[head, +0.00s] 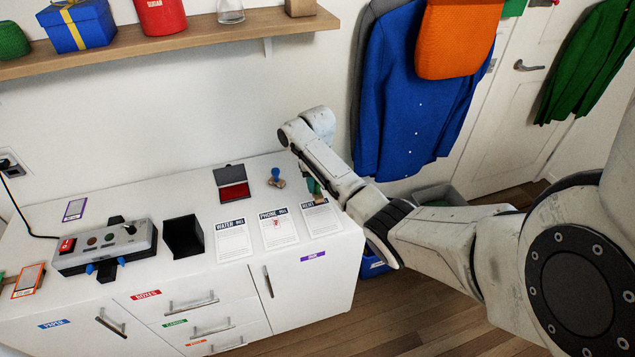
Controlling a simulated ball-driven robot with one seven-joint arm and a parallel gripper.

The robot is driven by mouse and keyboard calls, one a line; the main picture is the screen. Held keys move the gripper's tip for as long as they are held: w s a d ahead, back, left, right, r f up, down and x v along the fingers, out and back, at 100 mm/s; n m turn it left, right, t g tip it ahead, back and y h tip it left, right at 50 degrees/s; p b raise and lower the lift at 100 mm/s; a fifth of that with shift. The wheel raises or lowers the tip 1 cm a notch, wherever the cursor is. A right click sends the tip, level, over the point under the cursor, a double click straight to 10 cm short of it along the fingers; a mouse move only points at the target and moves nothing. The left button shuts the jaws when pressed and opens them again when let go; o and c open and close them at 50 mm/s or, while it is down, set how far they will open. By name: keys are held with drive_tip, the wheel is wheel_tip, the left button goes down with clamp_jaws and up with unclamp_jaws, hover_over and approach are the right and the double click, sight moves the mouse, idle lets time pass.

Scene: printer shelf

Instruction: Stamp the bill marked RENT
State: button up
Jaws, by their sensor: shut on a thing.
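Three bills lie in a row on the white cabinet top: the WATER bill (231,243), the PHONE bill (279,230) and the RENT bill (322,222) at the right. The PHONE bill has a small red mark. My gripper (312,186) is low over the top edge of the RENT bill, mostly hidden by my arm. It is shut on a small green thing (313,187), seemingly a stamp; whether it touches the paper I cannot tell. A blue-handled stamp (276,177) with a wooden base stands behind the PHONE bill. An open ink pad (234,191) with a red surface is left of it.
A black open box (183,236) stands left of the bills. A grey device (105,248) with buttons is farther left. A wooden shelf (215,33) runs above. A blue jacket (413,95) hangs at the right, behind my arm. Free room lies behind the box.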

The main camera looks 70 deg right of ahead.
sight(319, 193)
drive_tip(key=shift+s+f, duration=0.15)
drive_tip(key=shift+s, duration=0.1)
drive_tip(key=shift+f+b, duration=2.25)
drive_tip(key=shift+f, duration=0.65)
drive_tip(key=shift+a+f, duration=0.1)
drive_tip(key=shift+f, duration=0.5)
wheel_tip(319, 193, up, 5)
drive_tip(key=p, duration=0.4)
drive_tip(key=shift+r, duration=1.1)
